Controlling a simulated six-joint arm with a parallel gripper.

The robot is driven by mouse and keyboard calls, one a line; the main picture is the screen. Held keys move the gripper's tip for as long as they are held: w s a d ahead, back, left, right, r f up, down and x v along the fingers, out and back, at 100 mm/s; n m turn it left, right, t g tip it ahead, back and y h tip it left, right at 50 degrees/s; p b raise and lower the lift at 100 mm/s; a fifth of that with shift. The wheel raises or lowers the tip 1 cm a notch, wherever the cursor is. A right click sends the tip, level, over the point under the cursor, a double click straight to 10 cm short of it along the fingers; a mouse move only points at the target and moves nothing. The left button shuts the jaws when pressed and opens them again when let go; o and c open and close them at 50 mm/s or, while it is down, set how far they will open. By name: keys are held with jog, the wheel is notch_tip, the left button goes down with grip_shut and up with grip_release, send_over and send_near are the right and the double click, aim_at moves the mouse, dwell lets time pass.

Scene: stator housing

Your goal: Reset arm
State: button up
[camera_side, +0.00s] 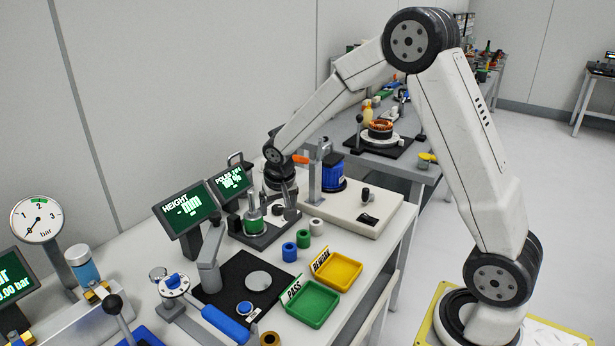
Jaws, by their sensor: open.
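My arm reaches over the bench from the right, and my gripper (275,207) points down near the middle of the bench. Its grey fingers are apart, with nothing visible between them. They are just right of a green-and-metal cylinder (253,224) standing on a dark fixture, and I cannot tell whether they touch it. A blue ribbed housing (333,176) stands behind and right of my gripper, beside a grey post.
Green (303,235), blue (289,252) and white (316,227) small cylinders stand in front of my gripper. A green PASS tray (312,304) and yellow REWORK tray (337,271) are empty. Two display screens (183,212) stand left. A white plate (355,212) lies right.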

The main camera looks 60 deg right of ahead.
jog(key=s+a+n+y, duration=0.1)
jog(key=s+a+n, duration=0.2)
jog(key=s, duration=0.6)
jog(key=s+a+n+y, duration=0.1)
jog(key=s+a+n, duration=0.2)
jog(key=s+a, duration=0.3)
jog(key=s, duration=0.3)
jog(key=shift+s, duration=0.25)
